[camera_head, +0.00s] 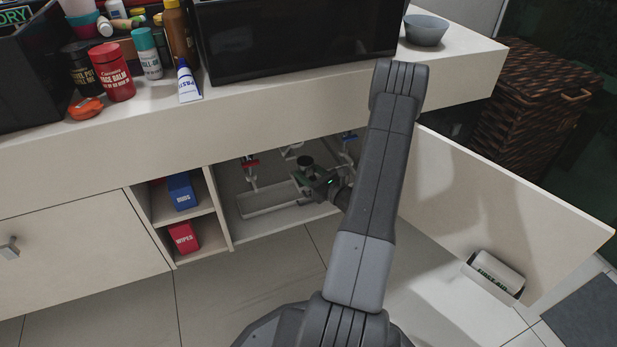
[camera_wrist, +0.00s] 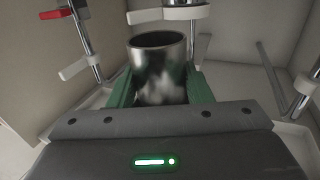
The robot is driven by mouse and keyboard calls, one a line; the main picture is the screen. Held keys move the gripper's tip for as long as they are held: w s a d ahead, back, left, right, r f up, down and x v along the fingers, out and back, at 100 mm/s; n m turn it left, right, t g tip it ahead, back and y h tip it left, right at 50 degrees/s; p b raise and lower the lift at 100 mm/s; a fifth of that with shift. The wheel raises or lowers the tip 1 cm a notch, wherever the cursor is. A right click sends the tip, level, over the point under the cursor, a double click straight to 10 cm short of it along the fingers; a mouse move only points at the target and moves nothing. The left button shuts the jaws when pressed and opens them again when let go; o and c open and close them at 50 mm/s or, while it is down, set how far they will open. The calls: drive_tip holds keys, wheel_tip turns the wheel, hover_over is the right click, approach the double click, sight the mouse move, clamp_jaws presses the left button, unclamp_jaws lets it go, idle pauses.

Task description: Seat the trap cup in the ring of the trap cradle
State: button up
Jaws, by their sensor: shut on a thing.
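The trap cup is a dark, shiny metal cylinder with an open top; it shows in the wrist view (camera_wrist: 158,72) and, small, in the head view (camera_head: 304,160). My gripper (camera_wrist: 160,88) is shut on it, with green fingers on either side, and holds it upright. In the head view my gripper (camera_head: 318,177) is inside the open cabinet under the counter. A white fitting (camera_wrist: 168,13) on a metal pipe stands just behind and above the cup; it may be the trap cradle, but its ring is not clearly seen. The cup appears apart from it.
A metal pipe with a red lever (camera_wrist: 55,14) and white bracket stands left of the cup; another pipe (camera_wrist: 308,88) is at right. A white tray (camera_head: 262,202) lies on the cabinet floor. The open door (camera_head: 490,210) stands right of my arm. Shelves with boxes (camera_head: 184,238) are left.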

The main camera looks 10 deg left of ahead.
drive_tip(key=shift+r, duration=0.1)
drive_tip(key=shift+f, duration=0.2)
drive_tip(key=o, duration=1.1)
drive_tip(key=shift+r, duration=0.2)
drive_tip(key=p+v, duration=0.4)
drive_tip(key=v, duration=0.8)
drive_tip(key=shift+w, duration=0.1)
